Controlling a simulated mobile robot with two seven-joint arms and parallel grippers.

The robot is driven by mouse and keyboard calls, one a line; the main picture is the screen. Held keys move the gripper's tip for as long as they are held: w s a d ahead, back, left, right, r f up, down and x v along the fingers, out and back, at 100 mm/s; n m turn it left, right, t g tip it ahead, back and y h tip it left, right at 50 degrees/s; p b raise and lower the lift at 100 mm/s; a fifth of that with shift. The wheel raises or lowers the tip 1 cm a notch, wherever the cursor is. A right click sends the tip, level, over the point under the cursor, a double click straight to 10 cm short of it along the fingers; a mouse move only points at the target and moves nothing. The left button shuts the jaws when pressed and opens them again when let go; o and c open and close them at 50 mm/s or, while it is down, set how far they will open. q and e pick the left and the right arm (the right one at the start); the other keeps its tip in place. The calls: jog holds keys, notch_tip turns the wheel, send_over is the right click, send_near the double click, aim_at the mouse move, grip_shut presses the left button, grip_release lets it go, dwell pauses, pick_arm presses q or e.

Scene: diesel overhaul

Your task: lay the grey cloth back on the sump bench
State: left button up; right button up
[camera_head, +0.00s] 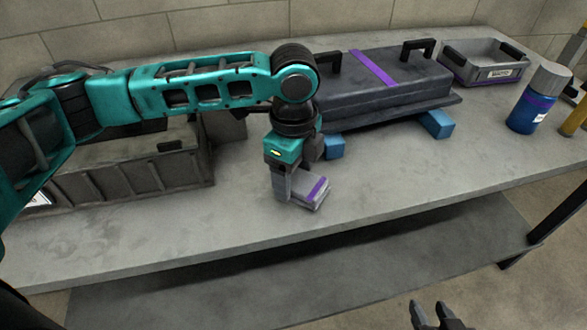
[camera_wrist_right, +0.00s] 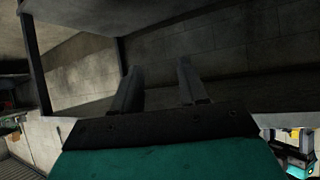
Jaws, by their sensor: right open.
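The grey cloth (camera_head: 313,194) is a small folded block with a purple stripe, at the middle front of the bench (camera_head: 230,225). My left gripper (camera_head: 291,187) points down with its fingers at the left end of the cloth and appears shut on it. The cloth is at or just above the bench top; I cannot tell whether it touches. My right gripper (camera_head: 437,318) is low in front of the bench, at the bottom edge of the head view. In the right wrist view its two fingers (camera_wrist_right: 157,88) are apart with nothing between them.
A dark sump with a purple band (camera_head: 385,85) rests on blue blocks (camera_head: 437,124) behind the cloth. A grey crate (camera_head: 150,178) stands left, a grey tray (camera_head: 485,72) back right, and a blue bottle (camera_head: 530,112) right. The bench front right of the cloth is clear.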

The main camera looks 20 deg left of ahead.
aim_at(294, 178)
pick_arm(q)
jog(key=o, duration=0.3)
pick_arm(e)
jog(key=shift+s+d+f, duration=0.1)
jog(key=shift+d+f, duration=0.05)
jog(key=shift+f, duration=0.05)
jog(key=shift+f, duration=0.1)
pick_arm(q)
jog(key=shift+r, duration=0.2)
notch_tip(294, 178, up, 12)
jog(key=p, duration=0.2)
jog(key=shift+p, duration=0.35)
pick_arm(e)
jog(key=shift+s+d+r, duration=0.35)
jog(key=shift+d+r, duration=0.05)
jog(key=shift+r, duration=0.1)
pick_arm(q)
jog(key=shift+s+f, duration=0.1)
pick_arm(e)
jog(key=shift+s+d, duration=0.1)
